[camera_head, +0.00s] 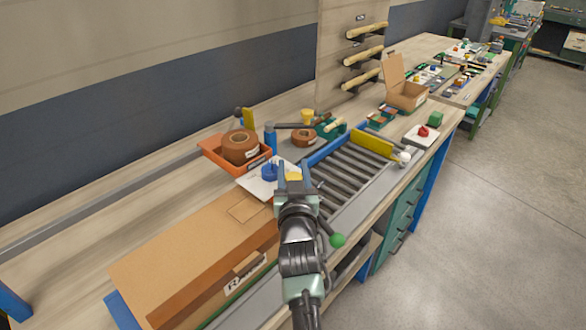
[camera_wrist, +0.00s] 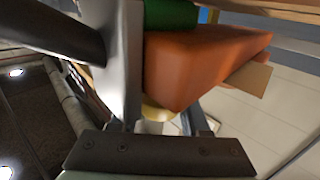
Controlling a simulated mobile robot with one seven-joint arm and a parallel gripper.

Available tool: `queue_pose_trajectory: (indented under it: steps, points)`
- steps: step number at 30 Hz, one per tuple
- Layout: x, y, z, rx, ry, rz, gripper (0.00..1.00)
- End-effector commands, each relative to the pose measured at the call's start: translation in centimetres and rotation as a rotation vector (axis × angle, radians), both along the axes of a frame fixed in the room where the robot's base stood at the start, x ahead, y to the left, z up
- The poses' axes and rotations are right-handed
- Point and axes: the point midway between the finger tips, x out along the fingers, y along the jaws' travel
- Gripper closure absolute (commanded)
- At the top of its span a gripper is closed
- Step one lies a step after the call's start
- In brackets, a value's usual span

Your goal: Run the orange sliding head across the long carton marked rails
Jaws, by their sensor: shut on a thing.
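The long brown carton (camera_head: 180,250) lies along the bench at the lower left in the head view, with black lettering on its front side partly hidden by my arm. My gripper (camera_head: 293,172) is above the bench just past the carton's right end. In the wrist view an orange block (camera_wrist: 195,65), taken as the sliding head, sits between the fingers of my gripper (camera_wrist: 160,95), which is shut on it. A green round part (camera_wrist: 172,14) and a tan flat piece (camera_wrist: 252,78) show beside it. In the head view the block is hidden behind my gripper.
A roller conveyor (camera_head: 345,170) with a yellow stop (camera_head: 373,143) runs to the right. An orange tray (camera_head: 212,152) with a brown tape roll (camera_head: 240,146) and a white card (camera_head: 256,182) stand behind. A green-knobbed lever (camera_head: 338,240) is close to my arm.

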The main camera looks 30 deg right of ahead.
Motion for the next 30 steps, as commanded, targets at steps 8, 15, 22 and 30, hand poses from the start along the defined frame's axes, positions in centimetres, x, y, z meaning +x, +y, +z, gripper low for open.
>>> queue_pose_trajectory:
  steps: [8,15,22,30]
  points:
    - [-0.1,-0.5,0.3,-0.003,-0.004,-0.008,0.24]
    - [-0.1,-0.3,0.2,-0.003,-0.003,-0.005,0.24]
    - [-1.4,0.4,0.1,-0.002,-0.004,-0.004,0.24]
    - [-5.4,2.3,0.0,-0.003,-0.002,-0.004,0.24]
